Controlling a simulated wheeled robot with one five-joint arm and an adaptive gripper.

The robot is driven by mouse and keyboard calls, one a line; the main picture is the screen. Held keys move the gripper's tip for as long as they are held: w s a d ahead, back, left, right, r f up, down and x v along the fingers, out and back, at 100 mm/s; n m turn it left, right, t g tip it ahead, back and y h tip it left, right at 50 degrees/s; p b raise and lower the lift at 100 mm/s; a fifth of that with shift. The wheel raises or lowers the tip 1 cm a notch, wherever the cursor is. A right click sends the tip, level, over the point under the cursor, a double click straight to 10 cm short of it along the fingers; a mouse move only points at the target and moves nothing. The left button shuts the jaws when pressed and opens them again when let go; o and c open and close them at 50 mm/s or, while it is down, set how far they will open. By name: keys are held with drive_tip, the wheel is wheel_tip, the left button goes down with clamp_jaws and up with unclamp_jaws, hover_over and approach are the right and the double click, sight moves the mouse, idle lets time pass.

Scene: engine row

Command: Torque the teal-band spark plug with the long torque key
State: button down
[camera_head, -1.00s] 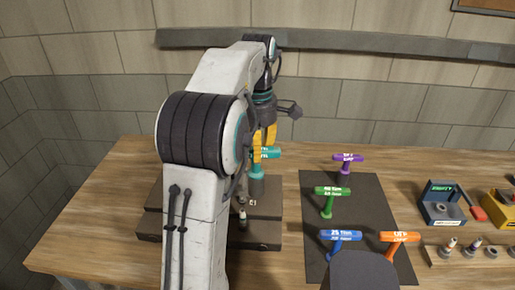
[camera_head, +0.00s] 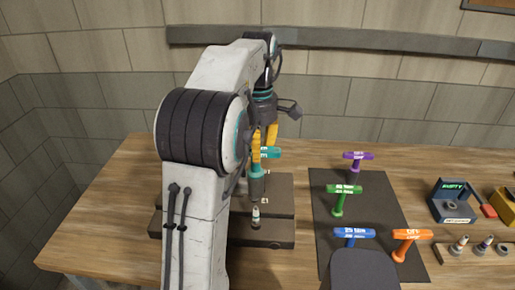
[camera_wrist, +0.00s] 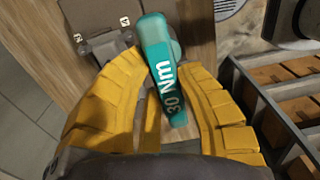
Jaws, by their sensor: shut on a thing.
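My gripper (camera_head: 264,138) is shut on a teal T-handled torque key (camera_head: 268,152). In the wrist view, the yellow fingers (camera_wrist: 172,115) flank its handle (camera_wrist: 165,65), which reads "30 Nm". The key's shaft points down, and its socket end is just above a pale spark plug (camera_head: 256,215) in the head view. The plug stands upright on a dark stepped engine block (camera_head: 270,232). I cannot tell its band colour or whether socket and plug touch. My arm hides the block's left part.
A dark mat (camera_head: 375,205) at right holds purple (camera_head: 357,156), green (camera_head: 343,190), blue (camera_head: 354,233) and orange (camera_head: 411,235) keys. Further right are a blue box (camera_head: 453,203) reading "EMPTY" and a wooden rack (camera_head: 450,255) with plugs. The bench's left is clear.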

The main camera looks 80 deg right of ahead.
sight(257, 188)
drive_tip(key=shift+f+b, duration=4.45)
drive_tip(key=shift+f, duration=1.95)
drive_tip(key=shift+a, duration=0.2)
drive_tip(key=shift+d+p, duration=0.25)
drive_tip(key=shift+p, duration=0.05)
